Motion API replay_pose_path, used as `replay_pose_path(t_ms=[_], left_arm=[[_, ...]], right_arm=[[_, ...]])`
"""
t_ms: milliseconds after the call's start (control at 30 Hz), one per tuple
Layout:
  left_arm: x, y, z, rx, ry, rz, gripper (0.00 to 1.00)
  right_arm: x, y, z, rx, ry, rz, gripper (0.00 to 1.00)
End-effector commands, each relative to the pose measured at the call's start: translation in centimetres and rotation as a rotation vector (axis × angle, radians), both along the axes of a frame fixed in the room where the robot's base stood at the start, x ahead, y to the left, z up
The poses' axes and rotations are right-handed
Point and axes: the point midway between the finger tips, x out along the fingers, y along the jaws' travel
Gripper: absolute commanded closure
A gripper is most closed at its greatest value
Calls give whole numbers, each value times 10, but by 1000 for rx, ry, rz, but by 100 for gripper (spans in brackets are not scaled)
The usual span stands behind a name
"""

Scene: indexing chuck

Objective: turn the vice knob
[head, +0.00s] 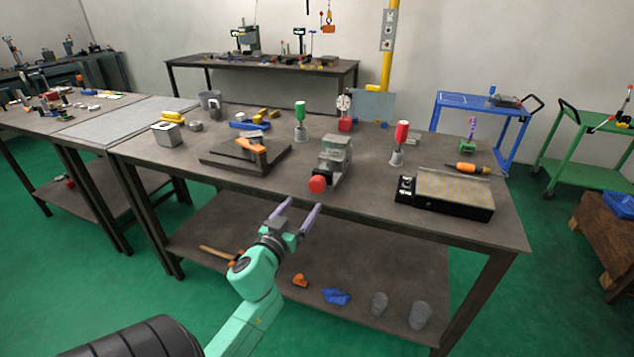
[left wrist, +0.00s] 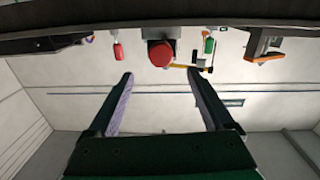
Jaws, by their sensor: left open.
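The vice (head: 335,156) is a grey block on the table near its front edge. Its round red knob (head: 317,184) faces the front. In the left wrist view the red knob (left wrist: 161,54) shows upside down above the space between my fingers. My left gripper (head: 301,203) is open and empty, just in front of the table edge, below and a little left of the knob and apart from it. Its two purple-grey fingers also show in the left wrist view (left wrist: 160,82). My right gripper is in neither view.
The table (head: 370,178) carries a dark plate with an orange-handled tool (head: 252,145) left of the vice. A black-edged grey block (head: 450,191) lies to the right. Red (head: 401,133) and green (head: 300,112) handled tools stand behind. A lower shelf (head: 235,232) lies beneath the tabletop.

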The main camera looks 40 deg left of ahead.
Motion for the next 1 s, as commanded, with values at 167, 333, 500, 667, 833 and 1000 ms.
replay_pose_path(t_ms=[167,333,500,667,833,1000], left_arm=[[48,15,4,4,-3,2,15],[85,27,2,2,-2,3,15],[100,32,1,1,0,3,15],[101,32,1,0,0,3,15],[101,32,1,0,0,3,53],[101,31,1,0,0,2,99]], right_arm=[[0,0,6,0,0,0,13],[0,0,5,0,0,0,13],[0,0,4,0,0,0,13],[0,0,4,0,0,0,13],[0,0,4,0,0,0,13],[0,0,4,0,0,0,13]])
